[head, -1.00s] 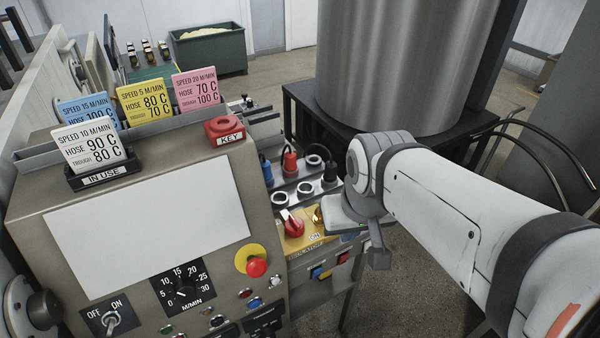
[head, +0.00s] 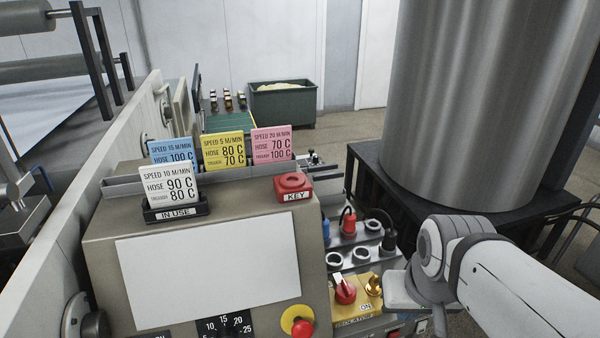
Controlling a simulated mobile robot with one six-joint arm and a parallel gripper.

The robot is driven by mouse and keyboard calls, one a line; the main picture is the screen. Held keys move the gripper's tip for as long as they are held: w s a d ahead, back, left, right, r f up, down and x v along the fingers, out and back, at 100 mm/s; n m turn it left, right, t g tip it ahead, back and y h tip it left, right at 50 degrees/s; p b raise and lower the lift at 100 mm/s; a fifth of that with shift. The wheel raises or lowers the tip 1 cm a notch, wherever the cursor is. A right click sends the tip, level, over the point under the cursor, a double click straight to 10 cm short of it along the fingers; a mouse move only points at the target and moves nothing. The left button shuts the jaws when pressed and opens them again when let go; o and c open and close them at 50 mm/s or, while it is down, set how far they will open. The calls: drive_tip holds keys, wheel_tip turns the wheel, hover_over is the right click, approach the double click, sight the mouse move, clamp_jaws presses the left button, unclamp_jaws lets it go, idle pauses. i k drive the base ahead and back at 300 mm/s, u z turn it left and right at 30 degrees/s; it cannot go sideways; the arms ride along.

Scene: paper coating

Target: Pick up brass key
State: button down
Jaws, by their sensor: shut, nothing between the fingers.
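The brass key (head: 374,284) is a small golden shape upright on the yellow panel (head: 366,308), just right of a red rotary knob (head: 345,291). My gripper (head: 403,291) is at the end of my white and grey arm at the lower right, just right of the key and apart from it in the picture. It is shut and empty. Its fingertips are mostly hidden by my wrist. A red holder labelled KEY (head: 293,188) sits on the top right corner of the control console.
The console (head: 110,240) fills the left and middle, with coloured speed cards (head: 223,150) and a white IN USE card (head: 170,190) along its top. Cable sockets (head: 352,257) lie behind the yellow panel. A large metal drum (head: 460,110) stands on a black frame behind my arm.

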sight(373, 287)
drive_tip(key=u, duration=2.25)
drive_tip(key=k, duration=1.2)
drive_tip(key=z, duration=1)
drive_tip(key=i, duration=1)
drive_tip(key=z, duration=0.05)
